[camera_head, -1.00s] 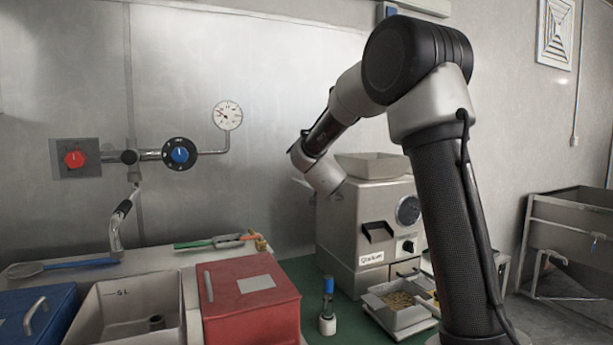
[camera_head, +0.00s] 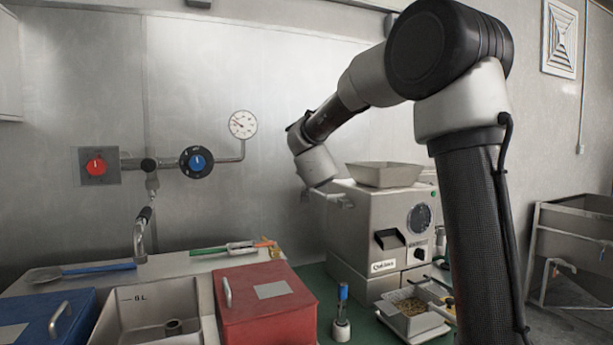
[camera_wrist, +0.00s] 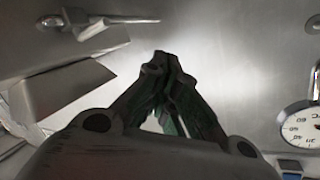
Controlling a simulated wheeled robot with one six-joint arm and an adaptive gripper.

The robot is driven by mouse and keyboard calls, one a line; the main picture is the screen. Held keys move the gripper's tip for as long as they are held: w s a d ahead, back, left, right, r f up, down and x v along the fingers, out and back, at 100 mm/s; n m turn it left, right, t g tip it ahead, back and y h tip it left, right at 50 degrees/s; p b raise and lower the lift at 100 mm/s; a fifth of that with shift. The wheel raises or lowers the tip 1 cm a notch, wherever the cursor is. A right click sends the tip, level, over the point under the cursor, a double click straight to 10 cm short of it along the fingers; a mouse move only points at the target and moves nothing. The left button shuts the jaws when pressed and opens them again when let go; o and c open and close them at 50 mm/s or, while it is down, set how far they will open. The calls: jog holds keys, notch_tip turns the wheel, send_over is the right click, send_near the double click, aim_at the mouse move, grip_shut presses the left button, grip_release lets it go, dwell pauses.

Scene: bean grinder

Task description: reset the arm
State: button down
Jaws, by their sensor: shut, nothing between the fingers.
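My gripper (camera_wrist: 163,68) shows in the wrist view with its fingertips together and nothing between them. Behind it is the grey metal wall, with the pressure gauge (camera_wrist: 299,128) at the right edge. In the head view my arm is raised and bent, and its wrist end hangs to the left of the grinder's hopper. The gripper itself cannot be made out clearly there. The grey bean grinder (camera_head: 362,225) stands on the green surface, with its hopper (camera_head: 385,174) on top. My arm partly hides the grinder's right side.
A red lidded box (camera_head: 262,312), a sink (camera_head: 130,305) and a blue box (camera_head: 30,318) line the front. A tray of beans (camera_head: 412,312) and a small blue-topped tool (camera_head: 342,318) sit near the grinder. Valves (camera_head: 196,162) are on the wall.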

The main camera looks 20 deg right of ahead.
jog(key=s+a+f+n+g+y, duration=0.2)
jog(key=a+f+n+y, duration=0.1)
jog(key=a+f+y, duration=0.4)
jog(key=s+a+f+n+g+y, duration=0.1)
jog(key=s+a+f+n+g, duration=0.1)
jog(key=s, duration=0.3)
jog(key=s+a+f+n+g, duration=0.1)
jog(key=s+n+g, duration=0.1)
jog(key=s, duration=0.3)
jog(key=s+d+f+n+g+h, duration=0.1)
jog(key=s+d, duration=0.3)
jog(key=s, duration=0.7)
jog(key=s+d+f+n+g+h, duration=0.1)
jog(key=s+d, duration=0.4)
jog(key=s, duration=0.6)
jog(key=s+d+f+n+g+h, duration=0.1)
jog(key=s+d+g, duration=0.2)
jog(key=s, duration=0.8)
jog(key=shift+s+d+f, duration=0.3)
jog(key=shift+d+f, duration=0.1)
jog(key=shift+d, duration=0.45)
